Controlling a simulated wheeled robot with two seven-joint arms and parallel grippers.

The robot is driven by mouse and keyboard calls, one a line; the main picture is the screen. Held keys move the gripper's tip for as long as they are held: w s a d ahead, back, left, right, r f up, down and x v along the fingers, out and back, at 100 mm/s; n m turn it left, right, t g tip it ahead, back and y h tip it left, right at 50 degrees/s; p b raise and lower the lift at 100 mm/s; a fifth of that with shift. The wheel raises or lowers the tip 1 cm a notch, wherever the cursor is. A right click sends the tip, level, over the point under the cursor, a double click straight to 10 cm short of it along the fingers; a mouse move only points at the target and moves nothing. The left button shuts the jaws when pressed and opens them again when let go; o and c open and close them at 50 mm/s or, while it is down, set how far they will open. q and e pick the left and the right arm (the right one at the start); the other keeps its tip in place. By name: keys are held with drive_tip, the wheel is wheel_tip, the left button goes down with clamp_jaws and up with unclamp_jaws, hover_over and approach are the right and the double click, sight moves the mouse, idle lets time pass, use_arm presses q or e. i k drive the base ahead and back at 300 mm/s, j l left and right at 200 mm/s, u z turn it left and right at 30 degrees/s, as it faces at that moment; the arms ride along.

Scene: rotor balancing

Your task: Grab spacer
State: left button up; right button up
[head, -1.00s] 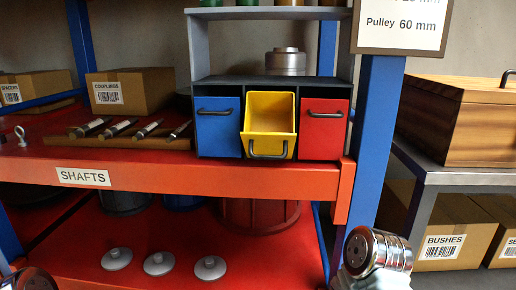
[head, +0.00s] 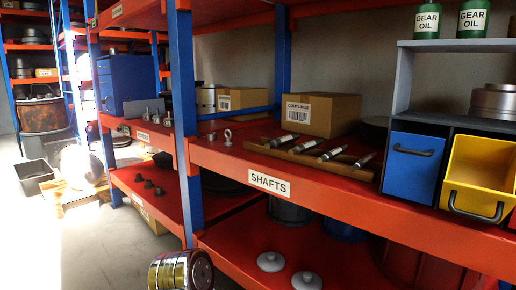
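No part that I can name for certain as a spacer shows. A cardboard box (head: 240,101) on the upper red shelf, left of the couplings box (head: 321,114), carries a label too small to read now; the label read SPACERS in the earlier head view. The box looks closed, and its contents are hidden. A chrome, gold-banded part of my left arm (head: 180,271) shows at the bottom edge, in front of and below the shelves. Neither gripper is in view.
The SHAFTS shelf (head: 350,198) holds shafts on a wooden rack (head: 310,154), an eye bolt (head: 228,138), a blue bin (head: 411,168) and a yellow bin (head: 480,178). A blue post (head: 184,125) stands at its left end. Open floor (head: 105,250) lies left.

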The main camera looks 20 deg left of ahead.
sight(211, 137)
drive_tip(key=u, duration=1.1)
drive_tip(key=i+j+z, duration=0.1)
drive_tip(key=z, duration=1.05)
drive_tip(key=j+z, duration=0.35)
drive_tip(key=j, duration=0.25)
drive_tip(key=k+j+z, duration=0.1)
drive_tip(key=j+z, duration=0.25)
drive_tip(key=j, duration=0.25)
drive_tip(key=k+j+z, duration=0.15)
drive_tip(key=j+z, duration=0.15)
drive_tip(key=j, duration=0.25)
